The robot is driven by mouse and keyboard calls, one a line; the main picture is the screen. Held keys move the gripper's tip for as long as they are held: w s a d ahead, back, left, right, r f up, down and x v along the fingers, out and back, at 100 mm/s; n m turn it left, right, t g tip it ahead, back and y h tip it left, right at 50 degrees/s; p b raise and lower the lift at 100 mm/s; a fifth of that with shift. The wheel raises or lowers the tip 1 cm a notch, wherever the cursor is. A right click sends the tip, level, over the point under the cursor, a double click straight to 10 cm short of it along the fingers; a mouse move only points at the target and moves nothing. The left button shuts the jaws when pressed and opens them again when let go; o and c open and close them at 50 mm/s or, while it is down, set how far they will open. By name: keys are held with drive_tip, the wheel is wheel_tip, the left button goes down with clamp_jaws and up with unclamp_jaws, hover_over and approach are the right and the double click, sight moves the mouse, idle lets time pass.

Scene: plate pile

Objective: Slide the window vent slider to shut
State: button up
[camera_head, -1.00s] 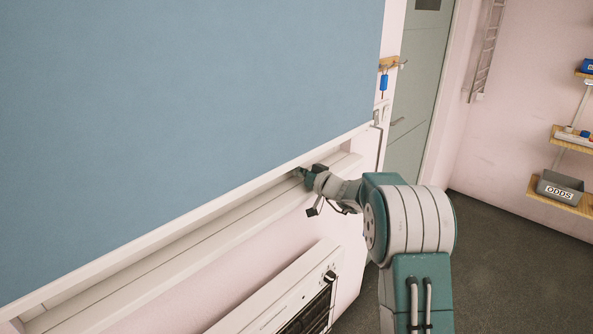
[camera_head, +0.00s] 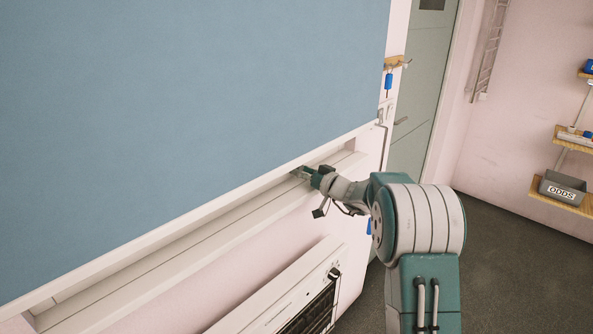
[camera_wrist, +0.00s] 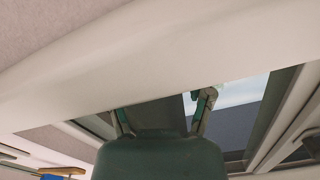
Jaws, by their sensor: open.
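My gripper (camera_head: 304,172) is at the right part of the window sill (camera_head: 180,245), with its tips reaching in under the bottom edge of the blue blind (camera_head: 190,110). In the wrist view its two fingers (camera_wrist: 160,110) stand apart, with nothing seen between them. They point up behind a broad white rail (camera_wrist: 150,60), toward the window frame (camera_wrist: 270,125) and a glass pane. I cannot make out the vent slider in either view; the blind, rail and gripper cover much of the window.
A white heater or oven-like unit (camera_head: 285,293) with a dark grille stands below the sill. A blue-handled item hangs on a wooden wall rack (camera_head: 394,62). The dark floor there is clear.

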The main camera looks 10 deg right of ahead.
drive_tip(key=v, duration=1)
drive_tip(key=shift+s, duration=0.25)
drive_tip(key=shift+a, duration=0.1)
drive_tip(key=s+a+r+n+g, duration=0.1)
drive_tip(key=s+a+r+g, duration=0.1)
drive_tip(key=s+a+g, duration=0.5)
drive_tip(key=s+a+r+g, duration=0.2)
drive_tip(key=s+a, duration=0.4)
drive_tip(key=s, duration=0.5)
drive_tip(key=s+d+f+m+h, duration=0.1)
drive_tip(key=s+h, duration=0.4)
drive_tip(key=s, duration=0.5)
drive_tip(key=s+d+f+m+h, duration=0.1)
drive_tip(key=s+d+m+h, duration=0.2)
drive_tip(key=s, duration=0.7)
drive_tip(key=d+h, duration=0.2)
drive_tip(key=d, duration=0.1)
drive_tip(key=shift+s+m+h, duration=0.3)
drive_tip(key=shift+s, duration=0.05)
drive_tip(key=shift+f, duration=0.1)
